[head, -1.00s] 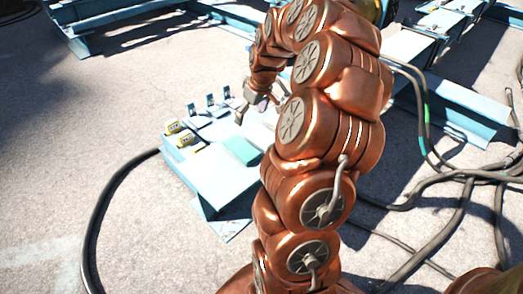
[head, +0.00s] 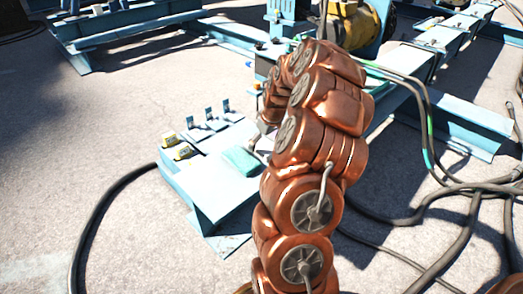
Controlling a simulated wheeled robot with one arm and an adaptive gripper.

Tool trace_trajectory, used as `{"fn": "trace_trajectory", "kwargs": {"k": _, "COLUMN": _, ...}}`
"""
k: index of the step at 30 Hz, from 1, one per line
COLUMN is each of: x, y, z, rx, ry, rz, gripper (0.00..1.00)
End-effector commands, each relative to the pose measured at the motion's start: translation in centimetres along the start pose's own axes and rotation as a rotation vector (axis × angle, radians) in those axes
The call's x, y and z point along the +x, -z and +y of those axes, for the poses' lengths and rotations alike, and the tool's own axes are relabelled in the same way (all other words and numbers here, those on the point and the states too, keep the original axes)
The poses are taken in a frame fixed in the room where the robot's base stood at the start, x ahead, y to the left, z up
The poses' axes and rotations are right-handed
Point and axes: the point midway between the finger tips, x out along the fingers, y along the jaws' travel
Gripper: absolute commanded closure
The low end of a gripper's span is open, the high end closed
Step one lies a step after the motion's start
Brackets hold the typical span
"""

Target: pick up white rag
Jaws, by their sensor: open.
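A pale blue bench (head: 205,190) stands left of my copper arm. A folded teal cloth (head: 240,160) lies on its top, near the arm. A small whitish patch (head: 265,144) shows between the teal cloth and my arm; it may be part of the white rag, but most of it is hidden and I cannot tell. My arm reaches up and away over the bench's right side. My gripper is hidden behind my own arm links, so its place relative to the rag does not show.
A black cable (head: 95,215) curves on the floor at left; more cables (head: 440,200) tangle at right. Blue steel beams (head: 140,22) lie behind.

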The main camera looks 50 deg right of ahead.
Motion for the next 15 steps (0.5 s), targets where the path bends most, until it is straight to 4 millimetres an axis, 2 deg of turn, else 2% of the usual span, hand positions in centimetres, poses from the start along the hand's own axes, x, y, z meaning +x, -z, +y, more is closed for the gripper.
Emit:
{"fn": "trace_trajectory", "kwargs": {"k": 1, "x": 0.93, "y": -0.13, "z": -0.02, "rx": 0.0, "ry": 0.002, "rz": -0.003, "gripper": 0.0}}
{"fn": "trace_trajectory", "kwargs": {"k": 3, "x": 1.4, "y": -0.11, "z": 0.0, "rx": 0.001, "ry": 0.001, "rz": -0.003, "gripper": 0.0}}
{"fn": "trace_trajectory", "kwargs": {"k": 10, "x": 1.38, "y": -0.03, "z": 0.04, "rx": 0.001, "ry": 0.0, "rz": -0.001, "gripper": 0.0}}
{"fn": "trace_trajectory", "kwargs": {"k": 15, "x": 1.37, "y": -0.03, "z": 0.04, "rx": 0.001, "ry": 0.0, "rz": -0.001, "gripper": 0.18}}
